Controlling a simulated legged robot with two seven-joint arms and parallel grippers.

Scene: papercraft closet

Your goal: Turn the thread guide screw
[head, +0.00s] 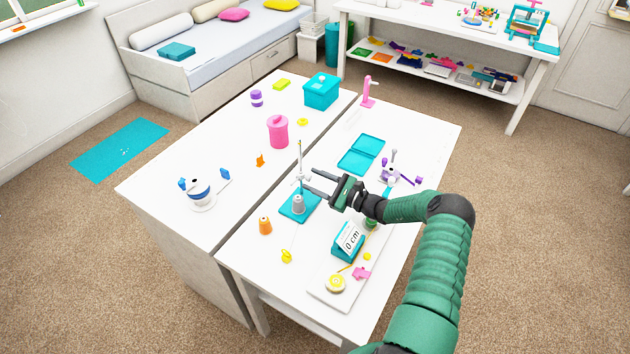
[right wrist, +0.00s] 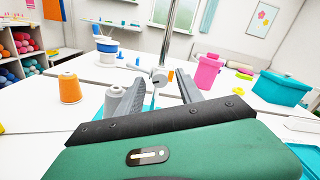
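The thread stand has a teal base (head: 299,207), a thin upright rod (head: 300,160) and a grey cone spool (head: 298,203). A small grey thread guide clamp with a screw (right wrist: 159,76) is fixed low on the rod in the right wrist view, with a small orange part beside it. My right gripper (head: 308,183) reaches in from the right at the rod, above the spool. In the right wrist view its two grey fingers (right wrist: 155,92) are apart, with the screw ahead between their tips. Contact cannot be told. My left gripper is out of view.
An orange cone spool (head: 265,225) stands left of the base. A pink canister (head: 278,131) and a teal box (head: 321,91) stand farther back. A teal 0 cm display (head: 348,241) is on a white board (head: 318,292) in front. A gap runs between the two tables.

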